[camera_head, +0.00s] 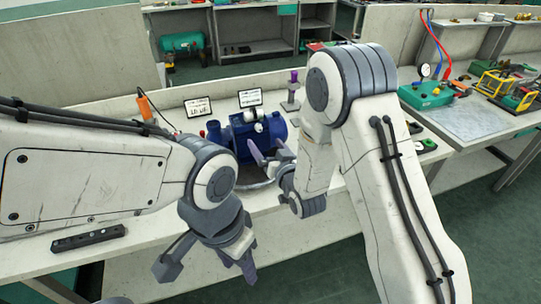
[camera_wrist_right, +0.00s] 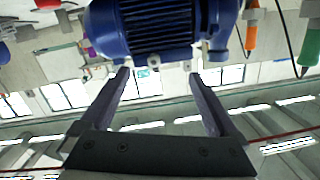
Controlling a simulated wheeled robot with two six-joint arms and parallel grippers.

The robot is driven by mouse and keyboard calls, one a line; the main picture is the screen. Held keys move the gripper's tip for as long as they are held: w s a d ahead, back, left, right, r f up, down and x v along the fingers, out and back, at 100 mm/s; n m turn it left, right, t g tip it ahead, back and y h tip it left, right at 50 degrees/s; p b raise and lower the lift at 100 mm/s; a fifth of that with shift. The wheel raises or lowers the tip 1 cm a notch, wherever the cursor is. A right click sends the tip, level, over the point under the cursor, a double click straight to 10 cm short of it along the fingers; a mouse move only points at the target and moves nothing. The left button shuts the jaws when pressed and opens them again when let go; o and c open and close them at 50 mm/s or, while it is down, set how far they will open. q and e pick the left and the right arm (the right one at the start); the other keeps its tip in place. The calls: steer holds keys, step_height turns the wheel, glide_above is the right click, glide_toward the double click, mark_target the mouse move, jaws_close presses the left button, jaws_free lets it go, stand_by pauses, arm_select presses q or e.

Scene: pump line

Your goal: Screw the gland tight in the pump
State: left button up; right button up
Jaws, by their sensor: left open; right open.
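The blue pump (camera_head: 243,133) stands on the bench on a round grey base (camera_head: 258,184), with a white fitting (camera_head: 254,115) at its top. I cannot single out the gland; the near side of the pump is partly hidden by my arms. My right gripper (camera_head: 268,160) is open and close in front of the pump. In the right wrist view the pump's ribbed blue body (camera_wrist_right: 158,30) lies beyond the open fingertips (camera_wrist_right: 160,75), with nothing seen between them. My left gripper (camera_head: 207,270) is open and empty, low near the bench's front edge, apart from the pump.
Two small sign cards (camera_head: 198,107) stand behind the pump. An orange-handled tool (camera_head: 145,106) is at the left back. A purple-topped part (camera_head: 293,85) stands right of the pump. A black bar with holes (camera_head: 88,238) lies at the front left. A green gauge unit (camera_head: 426,94) is at right.

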mark_target(260, 131)
steer(key=shift+w+a+f+t+p, duration=0.1)
steer(key=shift+w+t+p, duration=0.2)
steer(key=shift+w, duration=0.7)
steer(key=shift+w+a+f+t+p, duration=0.15)
steer(key=shift+w+t, duration=0.15)
steer(key=shift+w, duration=0.65)
steer(key=shift+w+a, duration=0.15)
steer(key=shift+w, duration=0.4)
steer(key=shift+b, duration=0.35)
steer(key=shift+b, duration=0.45)
steer(key=shift+w+a, duration=0.1)
steer(key=shift+w, duration=0.1)
steer(key=shift+w+a, duration=0.25)
steer(key=shift+w, duration=0.45)
